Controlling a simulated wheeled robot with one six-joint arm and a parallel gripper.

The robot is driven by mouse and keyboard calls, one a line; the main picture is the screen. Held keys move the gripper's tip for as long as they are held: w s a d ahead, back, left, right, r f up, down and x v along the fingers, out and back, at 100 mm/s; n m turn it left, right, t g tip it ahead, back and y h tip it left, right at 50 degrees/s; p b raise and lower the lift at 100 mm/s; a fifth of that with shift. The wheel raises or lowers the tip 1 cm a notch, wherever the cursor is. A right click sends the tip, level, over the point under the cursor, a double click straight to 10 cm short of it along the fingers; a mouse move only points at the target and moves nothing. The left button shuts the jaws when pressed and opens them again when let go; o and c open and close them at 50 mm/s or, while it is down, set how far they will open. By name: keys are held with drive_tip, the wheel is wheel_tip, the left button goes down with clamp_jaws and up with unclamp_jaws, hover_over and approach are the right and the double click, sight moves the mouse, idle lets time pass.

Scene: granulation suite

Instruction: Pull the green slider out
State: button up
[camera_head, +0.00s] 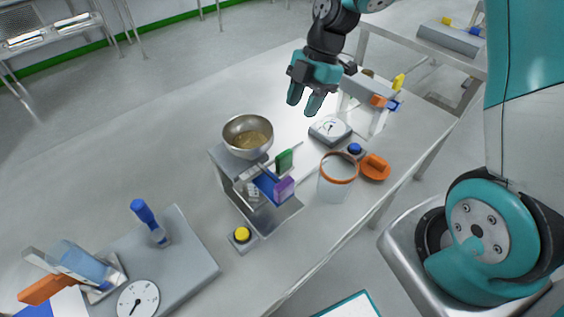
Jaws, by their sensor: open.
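The green slider (284,162) is a small upright green piece at the front of a grey box-shaped unit (228,172). A thin light bar beside it runs along the unit's upper front edge. A purple piece (284,189) and a blue part sit just below it. My gripper (304,106) is open and empty, with its teal fingers pointing down. In the picture it is above and slightly right of the green slider, clearly apart from it.
A metal bowl (248,137) stands on the unit. A yellow button (242,235), an orange-rimmed clear container (337,178), a dial gauge (330,129) and an orange-handled piece (375,167) are nearby. A grey panel with a blue lever (146,213) lies lower left.

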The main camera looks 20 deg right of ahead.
sight(285, 153)
drive_tip(key=p+x, duration=0.1)
drive_tip(key=x, duration=1.4)
drive_tip(key=shift+f, duration=0.3)
drive_tip(key=shift+c, duration=0.2)
clamp_jaws()
